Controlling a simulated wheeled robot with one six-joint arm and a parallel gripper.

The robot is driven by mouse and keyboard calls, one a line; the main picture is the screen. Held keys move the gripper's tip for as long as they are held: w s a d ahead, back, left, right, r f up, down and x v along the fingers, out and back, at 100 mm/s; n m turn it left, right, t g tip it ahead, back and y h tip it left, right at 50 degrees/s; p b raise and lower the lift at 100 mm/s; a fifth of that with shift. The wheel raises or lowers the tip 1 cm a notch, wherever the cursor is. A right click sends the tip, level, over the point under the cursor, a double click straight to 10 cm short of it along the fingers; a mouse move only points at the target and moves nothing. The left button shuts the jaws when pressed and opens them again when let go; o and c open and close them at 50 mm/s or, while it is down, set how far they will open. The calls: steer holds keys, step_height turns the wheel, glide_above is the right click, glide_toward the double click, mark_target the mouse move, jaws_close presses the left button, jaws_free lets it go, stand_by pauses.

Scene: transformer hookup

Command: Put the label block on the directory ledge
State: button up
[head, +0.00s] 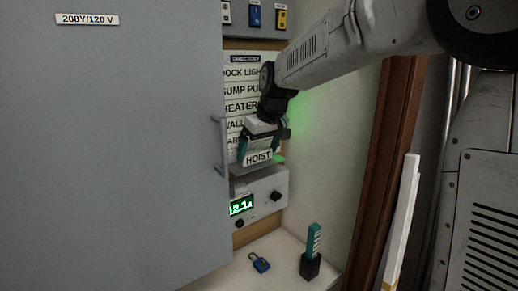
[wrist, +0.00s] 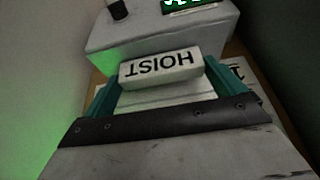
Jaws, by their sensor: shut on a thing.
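The label block (head: 258,157) is a small white block reading HOIST. My gripper (head: 259,149) is shut on it, with a teal finger at each end, in front of the lower part of the directory (head: 241,90). In the wrist view the block (wrist: 160,69) sits between the teal fingertips of my gripper (wrist: 163,80), its lettering upside down. The directory's lower rows are partly hidden behind my gripper. The ledge is not clearly visible; I cannot tell whether the block touches it.
A grey meter box (head: 262,193) with a green display is just below the block. A large grey cabinet door (head: 120,150) with a handle (head: 221,146) stands close on the left. A blue padlock (head: 259,263) and a teal-handled tool in a black holder (head: 310,263) stand below.

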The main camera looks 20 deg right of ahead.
steer(key=shift+f, duration=0.2)
steer(key=o, duration=0.7)
steer(key=shift+r, duration=0.3)
steer(key=v, duration=1.2)
steer(key=s+f+m+g, duration=0.1)
steer(key=s+f, duration=0.4)
steer(key=s, duration=0.6)
steer(key=s+d+f+m+g+h, duration=0.1)
steer(key=s+f, duration=0.5)
steer(key=s, duration=0.5)
steer(key=s+f+m+g, duration=0.1)
steer(key=s+f, duration=0.5)
steer(key=s, duration=0.6)
steer(key=shift+d+m, duration=0.3)
steer(key=shift+d, duration=0.05)
